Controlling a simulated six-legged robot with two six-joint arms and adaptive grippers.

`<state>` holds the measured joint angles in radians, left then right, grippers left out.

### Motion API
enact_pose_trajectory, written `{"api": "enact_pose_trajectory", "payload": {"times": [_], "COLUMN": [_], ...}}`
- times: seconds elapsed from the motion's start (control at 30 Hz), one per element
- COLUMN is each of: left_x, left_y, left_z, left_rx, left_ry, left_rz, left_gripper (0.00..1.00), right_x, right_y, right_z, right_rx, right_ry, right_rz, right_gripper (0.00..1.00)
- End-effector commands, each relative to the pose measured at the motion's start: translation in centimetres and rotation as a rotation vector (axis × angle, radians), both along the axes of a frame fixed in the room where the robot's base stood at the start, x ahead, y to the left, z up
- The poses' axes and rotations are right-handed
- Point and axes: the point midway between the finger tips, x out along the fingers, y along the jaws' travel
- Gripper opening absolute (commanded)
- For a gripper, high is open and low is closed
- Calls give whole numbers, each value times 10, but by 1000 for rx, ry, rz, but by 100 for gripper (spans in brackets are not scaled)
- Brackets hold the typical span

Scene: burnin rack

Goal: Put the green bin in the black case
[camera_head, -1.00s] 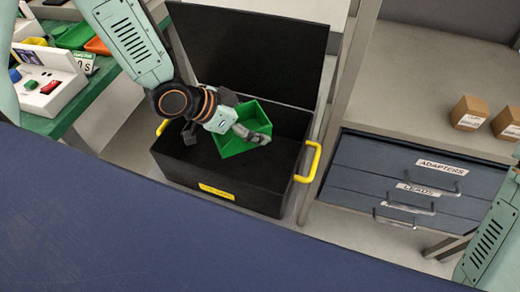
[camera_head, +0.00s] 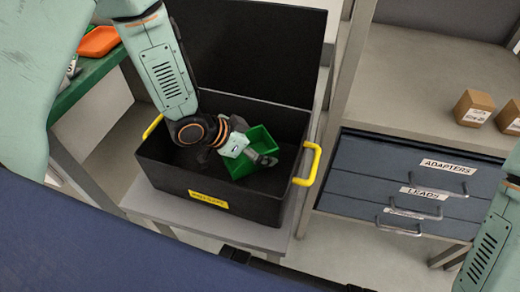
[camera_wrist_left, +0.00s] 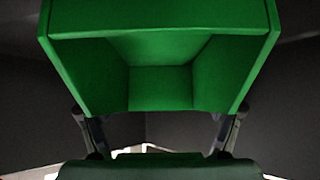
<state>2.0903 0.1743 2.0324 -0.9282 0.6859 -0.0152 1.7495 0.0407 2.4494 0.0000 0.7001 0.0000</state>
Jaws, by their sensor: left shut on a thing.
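The black case (camera_head: 160,178) stands open on a grey shelf, its lid (camera_head: 262,55) raised at the back and yellow handles at its two ends. The green bin (camera_head: 257,140) is inside the case opening, tilted, toward the right part. My left gripper (camera_head: 262,158) reaches down into the case and is shut on the green bin. In the left wrist view the green bin (camera_wrist_left: 160,88) fills the upper middle, empty, with a finger at each side. Whether the bin touches the case floor is hidden. My right gripper is not in view; only part of that arm shows at right.
A blue drawer unit (camera_head: 400,190) with labelled drawers stands to the right. Small brown boxes (camera_head: 474,107) sit on the shelf above it. An orange bin (camera_head: 98,41) is on the green bench at left. The case's front wall and yellow right handle (camera_head: 308,163) lie close to my gripper.

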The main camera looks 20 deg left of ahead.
Motion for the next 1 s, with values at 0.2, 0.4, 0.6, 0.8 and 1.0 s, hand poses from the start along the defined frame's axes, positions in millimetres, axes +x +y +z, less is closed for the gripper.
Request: {"api": "enact_pose_trajectory", "payload": {"times": [0.2, 0.4, 0.6, 0.8, 1.0], "left_x": [1, 1, 1, 1, 0], "left_y": [0, 0, 0, 0, 1], "left_z": [0, -3, -4, -3, -3], "left_rx": [0, 0, 0, 0, 0], "left_ry": [-2, -2, -2, -2, -2], "left_rz": [1, 1, 1, 0, 0], "left_gripper": [46, 46, 93, 100, 100], "right_x": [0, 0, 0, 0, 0], "right_y": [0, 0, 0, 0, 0], "right_z": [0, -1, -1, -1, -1], "right_rx": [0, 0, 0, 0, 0], "right_ry": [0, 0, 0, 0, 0], "right_rz": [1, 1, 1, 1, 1], "right_gripper": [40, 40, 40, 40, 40]}}
